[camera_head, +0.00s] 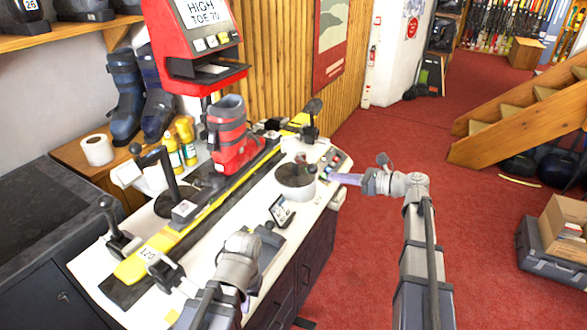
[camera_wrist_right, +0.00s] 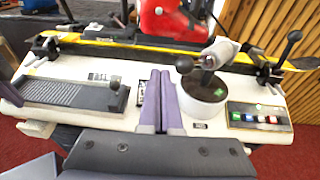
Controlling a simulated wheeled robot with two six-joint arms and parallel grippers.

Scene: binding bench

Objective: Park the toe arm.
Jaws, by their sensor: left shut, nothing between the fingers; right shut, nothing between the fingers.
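The pictures do not clearly label the toe arm. A short swing arm with a grey cylinder head (camera_wrist_right: 222,50) and a black ball knob (camera_wrist_right: 184,64) stands on a round white drum (camera_wrist_right: 203,108). The drum (camera_head: 296,190) also shows in the head view, right of the red boot (camera_head: 232,140). My right gripper (camera_head: 344,179) is right of the drum, with its purple fingers shut and empty. In the right wrist view its fingers (camera_wrist_right: 161,100) lie together, left of the drum and apart from the knob. My left gripper (camera_head: 241,247) is low over the bench front; its fingertips are hidden.
A yellow ski (camera_head: 205,218) is clamped along the bench with the boot on it. A black upright lever (camera_head: 167,175) stands left of the boot. A button panel (camera_wrist_right: 259,117) is right of the drum. A red display unit (camera_head: 200,45) stands behind.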

